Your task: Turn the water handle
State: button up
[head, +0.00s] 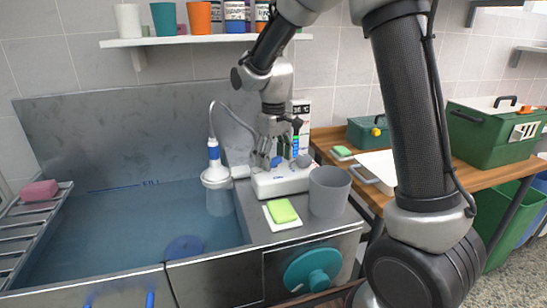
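A white box-shaped fixture (283,181) stands on the steel counter at the tub's right edge. It carries a blue part (276,161) and a grey-blue knob (303,161); which of these is the water handle I cannot tell for sure. My gripper (267,161) points down just over the left part of the fixture, close to the blue part. The fingers are small in view, and I cannot tell whether they touch it or are open. A round teal handle or valve (313,270) is on the cabinet front below the counter.
The steel tub (80,120) holds bluish water near a FILL mark, with a blue disc (184,249) in it. A grey cup (328,191) and a yellow-green sponge (282,210) stand close in front of the fixture.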

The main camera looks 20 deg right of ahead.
jog(key=c, duration=0.6)
jog(key=shift+m, duration=2.9)
jog(key=o, duration=1)
jog(key=shift+r, duration=0.1)
